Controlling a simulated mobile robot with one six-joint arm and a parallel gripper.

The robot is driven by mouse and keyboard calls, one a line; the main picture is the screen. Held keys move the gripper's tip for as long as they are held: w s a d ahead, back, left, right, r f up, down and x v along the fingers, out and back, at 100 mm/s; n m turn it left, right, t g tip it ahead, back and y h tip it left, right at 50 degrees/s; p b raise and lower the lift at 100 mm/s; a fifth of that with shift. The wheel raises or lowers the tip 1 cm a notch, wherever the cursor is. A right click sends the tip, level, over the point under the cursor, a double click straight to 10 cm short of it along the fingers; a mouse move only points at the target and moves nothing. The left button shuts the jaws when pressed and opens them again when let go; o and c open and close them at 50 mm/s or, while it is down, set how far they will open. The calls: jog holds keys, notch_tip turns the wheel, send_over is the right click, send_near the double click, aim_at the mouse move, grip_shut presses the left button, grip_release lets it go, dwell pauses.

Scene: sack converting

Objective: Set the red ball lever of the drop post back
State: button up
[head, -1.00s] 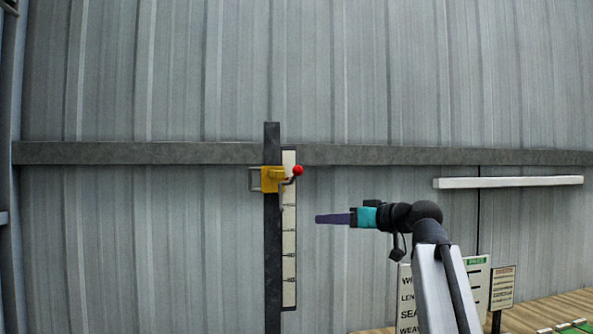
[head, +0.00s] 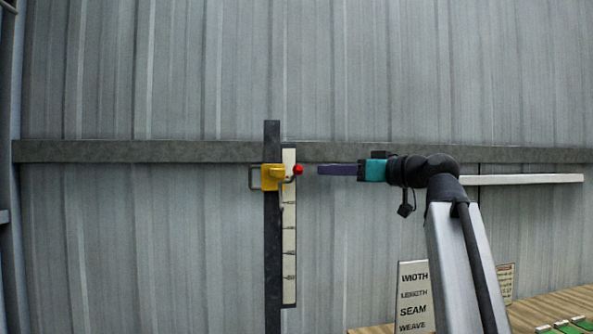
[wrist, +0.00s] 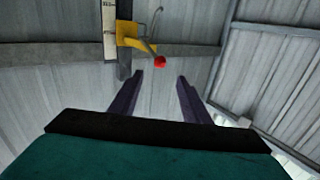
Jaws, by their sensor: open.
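The drop post (head: 272,230) is a dark upright bar with a pale marked scale (head: 289,240) beside it. A yellow block (head: 271,177) sits near its top, with a grey loop handle on its left. The red ball lever (head: 298,169) sticks out to the right of the block. In the wrist view the red ball (wrist: 160,62) is beyond the fingertips, roughly between their lines, with the yellow block (wrist: 132,41) behind it. My gripper (head: 318,170) is open and empty, level with the ball and just right of it in the head view. It also shows in the wrist view (wrist: 159,75).
A grey rail (head: 150,152) runs along the corrugated wall behind the post. A white bar (head: 525,180) is on the wall at right. A sign board (head: 414,297) stands low at right. The space left of the post is clear.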

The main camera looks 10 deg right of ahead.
aim_at(302, 168)
jog(key=p+x, duration=0.4)
jog(key=x, duration=0.8)
jog(key=shift+w+a, duration=0.1)
jog(key=shift+w, duration=0.1)
jog(key=shift+w+a+p, duration=0.25)
jog(key=shift+w+p, duration=0.1)
jog(key=shift+w, duration=0.05)
jog(key=shift+c, duration=0.3)
jog(key=shift+a, duration=0.1)
grip_shut()
